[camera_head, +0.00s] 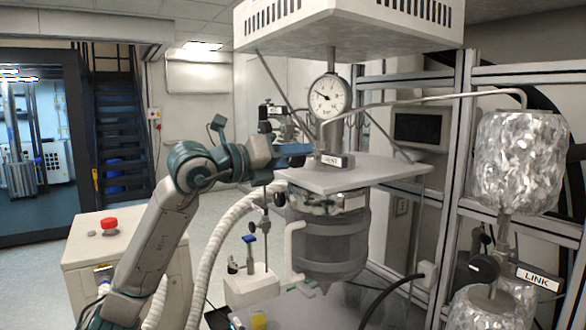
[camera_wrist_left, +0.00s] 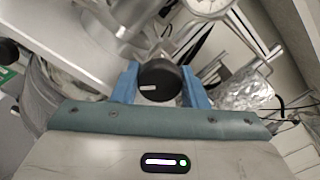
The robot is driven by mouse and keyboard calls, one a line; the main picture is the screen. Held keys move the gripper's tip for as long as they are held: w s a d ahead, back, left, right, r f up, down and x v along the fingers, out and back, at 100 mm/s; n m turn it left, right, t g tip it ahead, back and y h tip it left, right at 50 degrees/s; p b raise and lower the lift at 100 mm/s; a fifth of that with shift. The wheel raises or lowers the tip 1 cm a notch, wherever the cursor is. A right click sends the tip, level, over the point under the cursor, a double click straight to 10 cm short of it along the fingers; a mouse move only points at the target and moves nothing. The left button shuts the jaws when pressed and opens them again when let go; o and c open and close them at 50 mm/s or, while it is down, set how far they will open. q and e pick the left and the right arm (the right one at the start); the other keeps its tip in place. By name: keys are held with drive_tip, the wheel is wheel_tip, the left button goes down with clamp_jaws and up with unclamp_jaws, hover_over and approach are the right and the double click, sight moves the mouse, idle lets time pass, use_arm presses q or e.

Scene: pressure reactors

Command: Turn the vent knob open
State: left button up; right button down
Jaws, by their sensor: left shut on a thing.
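A round black knob with a small white label (camera_wrist_left: 160,80) sits between the two blue fingers of my left gripper (camera_wrist_left: 160,84) in the left wrist view. The fingers are shut on the knob from both sides. In the head view my left gripper (camera_head: 297,155) reaches from the left to the fitting above the reactor lid plate (camera_head: 350,177), just left of a white label plate (camera_head: 331,160) below the gauge. The fingers and arm hide the held knob there. My right gripper is not in view.
A pressure gauge (camera_head: 330,97) stands above the lid plate, over the reactor vessel (camera_head: 332,240). Other valves (camera_head: 272,112) rise behind my gripper. A foil-wrapped vessel (camera_head: 518,160) stands at right. A cabinet with a red button (camera_head: 109,224) is at left.

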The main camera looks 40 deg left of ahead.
use_arm(q)
drive_tip(key=n+b, duration=0.2)
drive_tip(key=n, duration=0.2)
drive_tip(key=shift+f+n, duration=0.1)
drive_tip(key=shift+n, duration=0.2)
drive_tip(key=n+b, duration=0.1)
drive_tip(key=n, duration=0.3)
drive_tip(key=shift+b, duration=0.35)
drive_tip(key=shift+n, duration=0.3)
drive_tip(key=o, duration=1)
drive_tip(key=shift+c, duration=0.2)
drive_tip(key=shift+a, duration=0.1)
